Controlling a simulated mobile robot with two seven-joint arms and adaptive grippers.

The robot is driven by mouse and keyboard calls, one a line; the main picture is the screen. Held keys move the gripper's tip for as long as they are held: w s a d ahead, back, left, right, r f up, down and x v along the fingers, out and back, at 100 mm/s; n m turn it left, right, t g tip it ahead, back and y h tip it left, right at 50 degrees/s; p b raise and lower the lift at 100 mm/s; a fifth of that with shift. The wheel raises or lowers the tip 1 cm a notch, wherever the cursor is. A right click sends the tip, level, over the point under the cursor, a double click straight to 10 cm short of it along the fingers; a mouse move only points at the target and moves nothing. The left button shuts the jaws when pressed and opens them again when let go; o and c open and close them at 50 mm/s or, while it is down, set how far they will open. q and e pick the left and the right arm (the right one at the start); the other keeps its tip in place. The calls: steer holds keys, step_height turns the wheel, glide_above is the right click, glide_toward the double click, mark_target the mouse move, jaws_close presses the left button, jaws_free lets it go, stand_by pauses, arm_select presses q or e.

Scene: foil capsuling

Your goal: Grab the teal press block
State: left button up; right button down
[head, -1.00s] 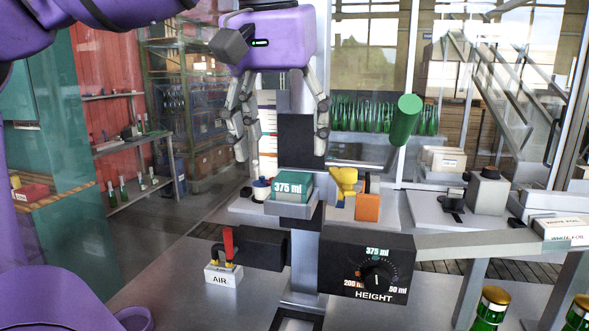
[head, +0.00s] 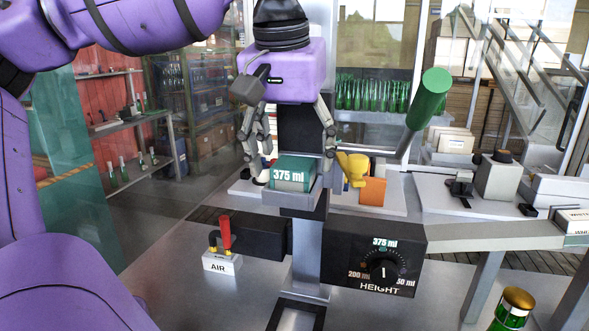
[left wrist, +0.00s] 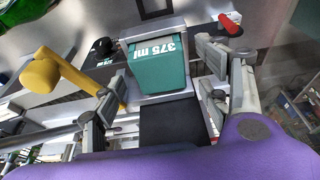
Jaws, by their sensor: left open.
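The teal press block (head: 293,176), marked "375 ml", sits on a grey holder (head: 299,199) on the press column in the head view. It also shows in the left wrist view (left wrist: 160,75), between the fingers. My left gripper (head: 292,162) is open and points down, just above the block, with one finger to each side of it. In the left wrist view the left gripper (left wrist: 160,95) has gaps between its fingers and the block's sides. My right gripper is not in view.
A yellow part (head: 354,169) and an orange block (head: 372,191) stand just right of the press block. A green-handled lever (head: 428,98) rises at the right. The black height dial box (head: 374,258) and the red-levered AIR valve (head: 225,238) are below.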

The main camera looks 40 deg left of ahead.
arm_select(q)
steer(key=shift+w+a+f, duration=0.1)
steer(key=shift+f, duration=0.2)
steer(key=c, duration=1.3)
